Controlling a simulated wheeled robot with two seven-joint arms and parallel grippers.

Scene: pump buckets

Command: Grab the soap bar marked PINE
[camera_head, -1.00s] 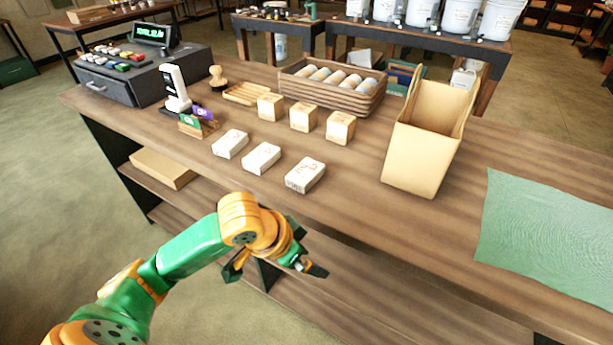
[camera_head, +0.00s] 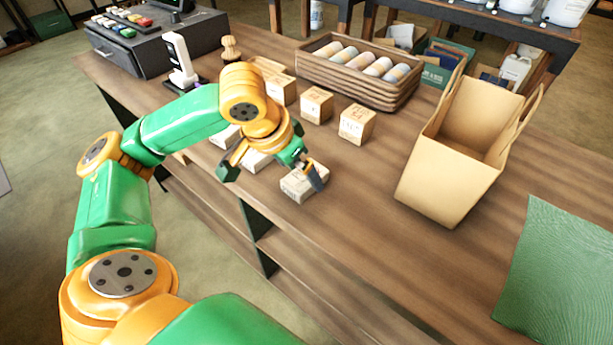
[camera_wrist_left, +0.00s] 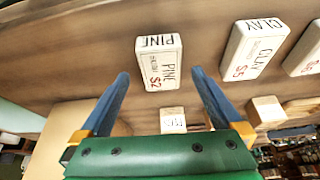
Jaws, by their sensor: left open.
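The soap bar marked PINE (camera_head: 296,188) is a white wrapped block, the rightmost of the front row in the head view, partly covered by a finger. In the left wrist view its PINE and $2 labels (camera_wrist_left: 158,60) are readable. My left gripper (camera_head: 274,175) is open and empty over the front row. In the left wrist view its two fingertips (camera_wrist_left: 160,74) are spread on either side of the PINE bar, with space at each side. The bar marked CLAY (camera_wrist_left: 254,48) is beside it, also visible in the head view (camera_head: 256,162). My right gripper is out of view.
A third white bar (camera_head: 226,138) is partly behind my arm. Wooden cubes (camera_head: 357,124) stand behind the row, with a crate of rolls (camera_head: 345,88) farther back. A paper bag (camera_head: 446,180) stands right. Bare counter lies between the bag and the green mat (camera_head: 556,265).

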